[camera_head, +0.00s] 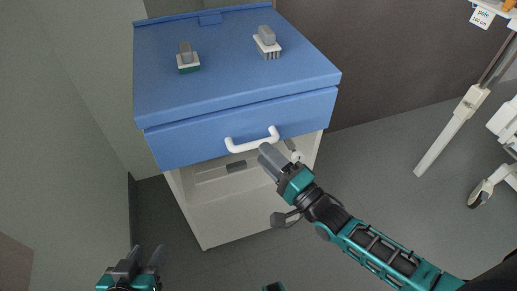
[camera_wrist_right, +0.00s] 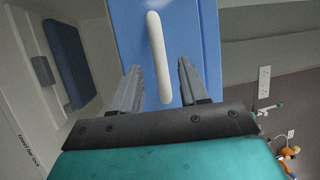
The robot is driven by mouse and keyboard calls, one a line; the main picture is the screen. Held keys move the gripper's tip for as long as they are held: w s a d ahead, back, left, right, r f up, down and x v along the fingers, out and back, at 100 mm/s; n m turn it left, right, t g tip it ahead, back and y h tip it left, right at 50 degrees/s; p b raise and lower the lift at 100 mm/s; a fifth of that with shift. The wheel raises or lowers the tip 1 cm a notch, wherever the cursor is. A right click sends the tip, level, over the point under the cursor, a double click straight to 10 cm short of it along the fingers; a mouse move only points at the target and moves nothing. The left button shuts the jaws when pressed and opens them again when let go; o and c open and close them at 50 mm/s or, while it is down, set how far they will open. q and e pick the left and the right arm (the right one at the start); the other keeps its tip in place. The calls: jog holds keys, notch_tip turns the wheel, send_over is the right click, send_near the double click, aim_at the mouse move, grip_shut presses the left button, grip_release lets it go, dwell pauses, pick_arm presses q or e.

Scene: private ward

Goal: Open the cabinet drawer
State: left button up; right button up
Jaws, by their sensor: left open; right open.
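The cabinet (camera_head: 225,205) is white with a blue top. Its blue drawer front (camera_head: 190,140) sits directly under the top, with no clear gap showing. A white bar handle (camera_head: 252,141) is on the drawer front. My right gripper (camera_head: 274,150) is open at the right end of the handle. In the right wrist view, the handle (camera_wrist_right: 156,45) runs lengthwise into the gap between the open fingers (camera_wrist_right: 160,72), with space on both sides. My left gripper (camera_head: 146,256) is open and empty at the lower left, away from the cabinet.
Two small grey-and-white items, one with a green base (camera_head: 188,61) and one brush-like (camera_head: 267,42), stand on the cabinet top. A wall (camera_head: 80,80) is close on the left. A wheeled stand (camera_head: 450,130) is at the right. The floor before the cabinet is clear.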

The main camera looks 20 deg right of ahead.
jog(key=x, duration=0.3)
jog(key=shift+w+a, duration=0.2)
grip_shut()
dwell(0.3)
